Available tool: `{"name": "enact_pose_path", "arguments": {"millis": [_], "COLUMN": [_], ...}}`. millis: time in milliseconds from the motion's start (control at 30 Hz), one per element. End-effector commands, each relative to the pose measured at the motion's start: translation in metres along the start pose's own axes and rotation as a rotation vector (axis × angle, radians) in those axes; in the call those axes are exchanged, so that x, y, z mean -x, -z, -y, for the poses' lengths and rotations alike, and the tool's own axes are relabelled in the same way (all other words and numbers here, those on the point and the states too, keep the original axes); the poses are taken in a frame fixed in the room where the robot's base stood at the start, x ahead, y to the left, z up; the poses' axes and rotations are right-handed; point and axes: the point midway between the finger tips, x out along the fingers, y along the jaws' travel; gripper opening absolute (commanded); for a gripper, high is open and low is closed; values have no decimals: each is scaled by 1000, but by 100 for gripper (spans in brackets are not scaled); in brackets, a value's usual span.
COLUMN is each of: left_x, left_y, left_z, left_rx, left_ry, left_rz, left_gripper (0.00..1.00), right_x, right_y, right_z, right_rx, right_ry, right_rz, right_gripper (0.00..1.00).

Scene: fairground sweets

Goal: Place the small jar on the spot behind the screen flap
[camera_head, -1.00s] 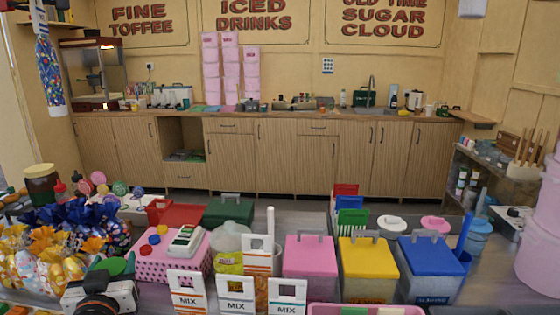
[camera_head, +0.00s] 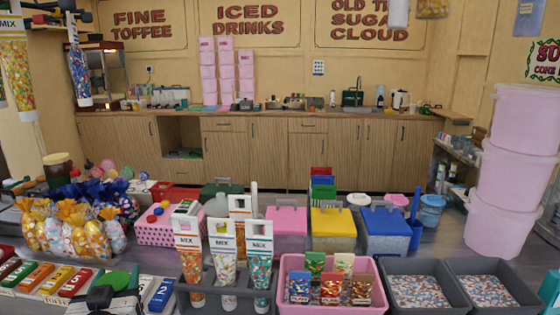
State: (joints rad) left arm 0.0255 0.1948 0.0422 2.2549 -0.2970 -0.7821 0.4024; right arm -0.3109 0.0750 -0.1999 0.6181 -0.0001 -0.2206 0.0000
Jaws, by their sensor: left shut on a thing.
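My left gripper (camera_head: 102,298) is at the lower left edge of the picture, above the front row of coloured number tags. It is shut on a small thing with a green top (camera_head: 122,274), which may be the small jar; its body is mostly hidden. I cannot make out a screen flap or a marked spot. My right gripper is not in view.
Wrapped sweets (camera_head: 75,232) stand behind the number tags. A rack of mix tubes (camera_head: 225,265), a pink tray (camera_head: 330,310) and grey bins (camera_head: 420,270) line the front. Pink tubs (camera_head: 510,160) are stacked at the right. Little of the counter is bare.

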Motion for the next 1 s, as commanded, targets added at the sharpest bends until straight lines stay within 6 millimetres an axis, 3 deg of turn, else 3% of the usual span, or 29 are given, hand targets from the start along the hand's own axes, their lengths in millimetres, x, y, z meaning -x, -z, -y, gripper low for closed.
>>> {"name": "enact_pose_path", "arguments": {"millis": [367, 633, 800, 1000], "left_x": [44, 115, 154, 175], "left_y": [45, 87, 98, 101], "left_z": [29, 61, 75, 82], "left_rx": [-15, -8, 2, 8], "left_ry": [82, 184, 232, 258], "left_rz": [-4, -9, -2, 3], "left_gripper": [0, 0, 0, 0], "right_x": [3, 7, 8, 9], "right_y": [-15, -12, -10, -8], "right_z": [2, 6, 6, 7], "right_rx": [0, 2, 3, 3], "right_ry": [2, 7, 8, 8], "right_rz": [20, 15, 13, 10], "right_gripper": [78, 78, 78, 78]}}
